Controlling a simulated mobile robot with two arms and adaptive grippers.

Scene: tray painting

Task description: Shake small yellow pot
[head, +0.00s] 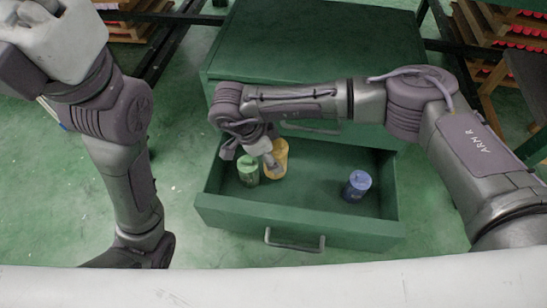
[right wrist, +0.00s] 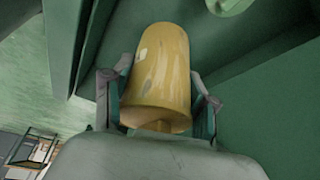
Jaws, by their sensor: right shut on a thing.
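The small yellow pot (head: 277,157) is in the left part of the open green drawer (head: 300,228), beside a green pot (head: 248,169). My right gripper (head: 262,157) is shut on the yellow pot. In the right wrist view the yellow pot (right wrist: 157,78) lies between the two fingers of my right gripper (right wrist: 158,105), which touch its sides. I cannot tell whether the pot touches the drawer floor. My left arm comes in at the left of the head view, and its gripper does not show.
A blue pot (head: 357,186) stands in the right part of the drawer. The green cabinet (head: 315,50) is behind the drawer, and the drawer handle (head: 295,244) is at its front. Wooden racks with red items (head: 510,35) stand at the back right.

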